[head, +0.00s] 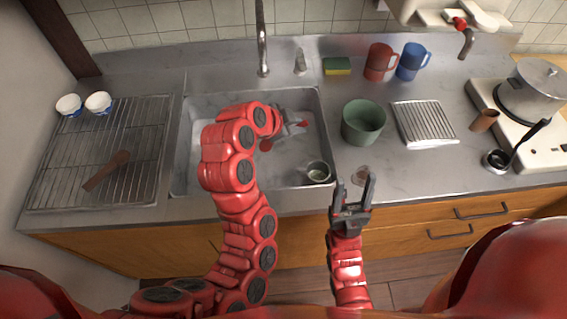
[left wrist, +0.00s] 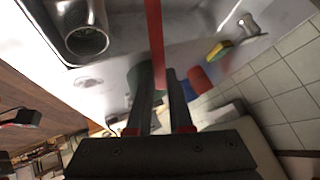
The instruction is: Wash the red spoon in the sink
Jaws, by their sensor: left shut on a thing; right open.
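My left gripper (head: 297,125) reaches over the sink (head: 205,187) and is shut on the red spoon. A small red part of the spoon (head: 303,124) shows at the fingers in the head view. In the left wrist view the spoon (left wrist: 154,45) is a long red strip running up from between the fingertips (left wrist: 160,85); its bowl end cannot be made out. The faucet (head: 262,40) rises behind the sink. My right gripper (head: 354,192) is open and empty, near the counter's front edge to the right of the sink.
A green pot (head: 363,122) stands right of the sink. A sponge (head: 337,66), red mug (head: 379,62) and blue mug (head: 412,61) stand behind. A drying rack (head: 75,190) holding a brown utensil (head: 107,170) lies left.

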